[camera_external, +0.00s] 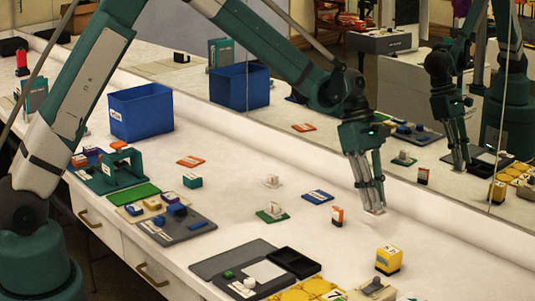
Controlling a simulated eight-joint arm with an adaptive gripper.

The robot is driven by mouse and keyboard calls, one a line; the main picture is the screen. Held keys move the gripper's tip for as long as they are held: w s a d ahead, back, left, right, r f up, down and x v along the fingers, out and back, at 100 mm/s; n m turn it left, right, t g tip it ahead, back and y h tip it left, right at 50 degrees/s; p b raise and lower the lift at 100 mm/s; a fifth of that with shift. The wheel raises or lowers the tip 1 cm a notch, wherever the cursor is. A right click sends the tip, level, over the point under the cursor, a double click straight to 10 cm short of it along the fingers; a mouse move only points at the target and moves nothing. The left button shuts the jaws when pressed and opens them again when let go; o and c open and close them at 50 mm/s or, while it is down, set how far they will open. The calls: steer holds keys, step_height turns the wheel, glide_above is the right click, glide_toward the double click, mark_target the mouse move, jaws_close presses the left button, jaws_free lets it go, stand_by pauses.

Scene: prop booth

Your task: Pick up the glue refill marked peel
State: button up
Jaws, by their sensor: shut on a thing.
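My gripper (374,209) points down over the right part of the white table, close to its top. Its fingers are shut on a small pale thing, mostly hidden between the fingertips; I cannot tell what it is. No marking "peel" can be read at this size, so I cannot tell which thing is the glue refill. A small upright orange and white box (337,216) stands just left of my fingertips, apart from them.
A blue bin (141,112) stands at the back left. Flat orange (190,161) and blue (317,197) packets lie mid-table. A dark tray (294,262) and a yellow holder (308,291) are at the front. A mirror along the back repeats the scene.

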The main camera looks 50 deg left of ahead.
steer(key=shift+r, duration=0.5)
